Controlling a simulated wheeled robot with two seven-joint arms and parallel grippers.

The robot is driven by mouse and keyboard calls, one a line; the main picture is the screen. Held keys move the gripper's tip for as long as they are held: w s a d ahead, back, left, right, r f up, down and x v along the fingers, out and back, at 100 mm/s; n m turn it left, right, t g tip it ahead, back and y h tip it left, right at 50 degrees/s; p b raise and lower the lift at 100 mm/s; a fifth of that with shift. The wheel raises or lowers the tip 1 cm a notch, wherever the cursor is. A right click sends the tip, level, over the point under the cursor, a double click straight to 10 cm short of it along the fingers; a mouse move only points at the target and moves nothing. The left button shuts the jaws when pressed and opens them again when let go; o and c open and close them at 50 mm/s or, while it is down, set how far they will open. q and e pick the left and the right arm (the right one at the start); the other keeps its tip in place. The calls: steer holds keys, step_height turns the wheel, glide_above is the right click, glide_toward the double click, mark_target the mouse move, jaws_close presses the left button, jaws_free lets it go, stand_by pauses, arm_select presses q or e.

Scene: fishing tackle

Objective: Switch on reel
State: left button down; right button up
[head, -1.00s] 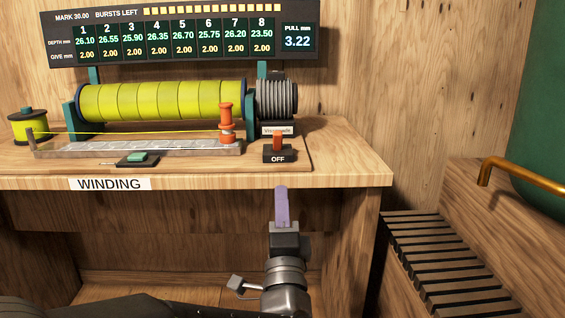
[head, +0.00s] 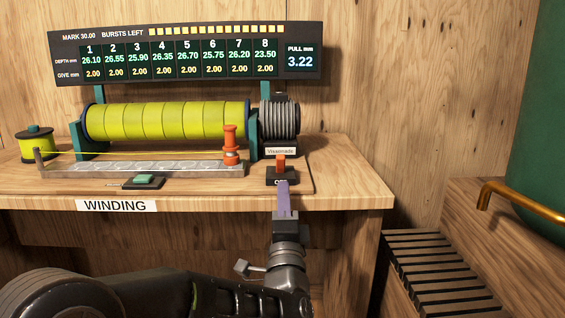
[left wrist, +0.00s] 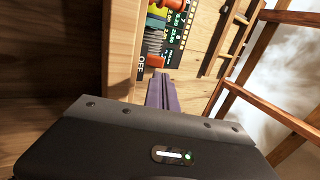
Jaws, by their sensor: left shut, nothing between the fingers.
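The reel (head: 165,121), a spool wound with yellow line in several sections, lies across teal brackets on the bench, with a grey ribbed motor (head: 279,121) at its right end. In front of the motor stands a black switch box with an orange-red lever (head: 281,163); its OFF label is partly covered by my gripper. In the left wrist view the lever (left wrist: 155,61) and the OFF lettering show just beyond the fingers. My left gripper (head: 284,183) is shut and empty, its purple fingers at the front of the switch box. I cannot tell whether they touch it. My right gripper is not in view.
A display board (head: 185,54) hangs behind the reel. A slatted surface (head: 437,270) and a brass handle (head: 520,194) are at right.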

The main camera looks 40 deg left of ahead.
mark_target(282, 161)
arm_select(q)
steer(key=b+x, duration=0.1)
steer(key=x, duration=0.4)
steer(key=shift+w+a+b, duration=0.25)
steer(key=shift+w+b, duration=0.05)
steer(key=shift+w+a+r, duration=0.25)
steer(key=shift+w, duration=0.05)
steer(key=shift+r, duration=0.1)
